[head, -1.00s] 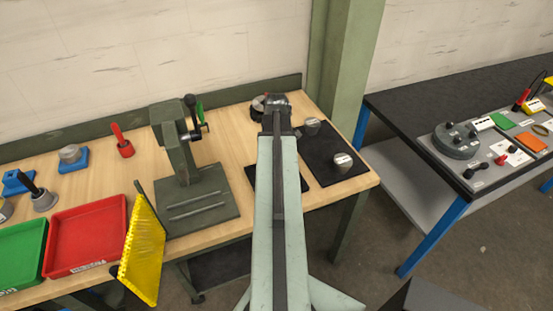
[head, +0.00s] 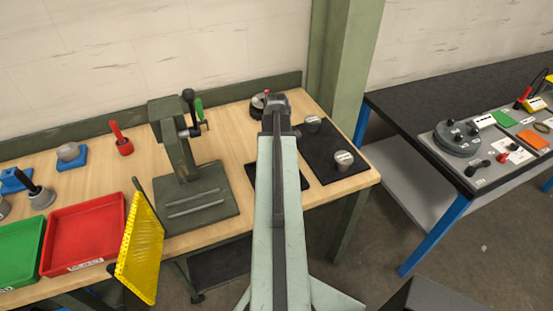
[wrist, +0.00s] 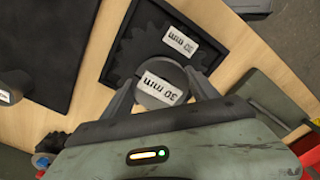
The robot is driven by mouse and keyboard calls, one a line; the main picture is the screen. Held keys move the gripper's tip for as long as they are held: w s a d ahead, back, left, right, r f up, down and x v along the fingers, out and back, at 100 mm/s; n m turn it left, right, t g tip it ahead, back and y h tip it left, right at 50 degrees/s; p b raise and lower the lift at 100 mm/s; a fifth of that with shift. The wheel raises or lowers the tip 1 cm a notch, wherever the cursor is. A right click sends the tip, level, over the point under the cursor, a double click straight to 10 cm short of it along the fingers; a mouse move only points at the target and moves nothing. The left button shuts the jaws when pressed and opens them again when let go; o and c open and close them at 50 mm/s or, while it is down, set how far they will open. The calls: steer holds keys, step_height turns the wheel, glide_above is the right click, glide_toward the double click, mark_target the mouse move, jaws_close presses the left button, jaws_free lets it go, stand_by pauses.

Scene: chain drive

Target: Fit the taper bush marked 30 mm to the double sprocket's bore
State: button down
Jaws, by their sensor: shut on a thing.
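In the wrist view my gripper (wrist: 160,96) is shut on a grey round taper bush (wrist: 172,101) with a white label reading 30 mm. The bush is over the near edge of a dark toothed sprocket (wrist: 128,52), which lies in a black tray (wrist: 186,8) and carries its own 30 mm label. The bush and fingers cover part of the sprocket, and its bore is not clearly visible. I cannot tell whether the bush touches it. In the head view my arm hides the fingers and held bush, and only a dark tray edge (head: 253,181) shows.
Two other grey bushes (head: 313,124) (head: 343,161) stand on a black mat (head: 325,172) to the right. A green press (head: 180,150) stands left of my arm. A yellow perforated panel (head: 138,250) and red tray (head: 85,240) are farther left.

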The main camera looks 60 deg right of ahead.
steer(key=shift+f+b, duration=1.05)
steer(key=shift+f, duration=0.15)
steer(key=shift+c, duration=0.7)
jaws_free()
steer(key=shift+r, duration=0.1)
step_height(320, 180, up, 8)
steer(key=p, duration=0.8)
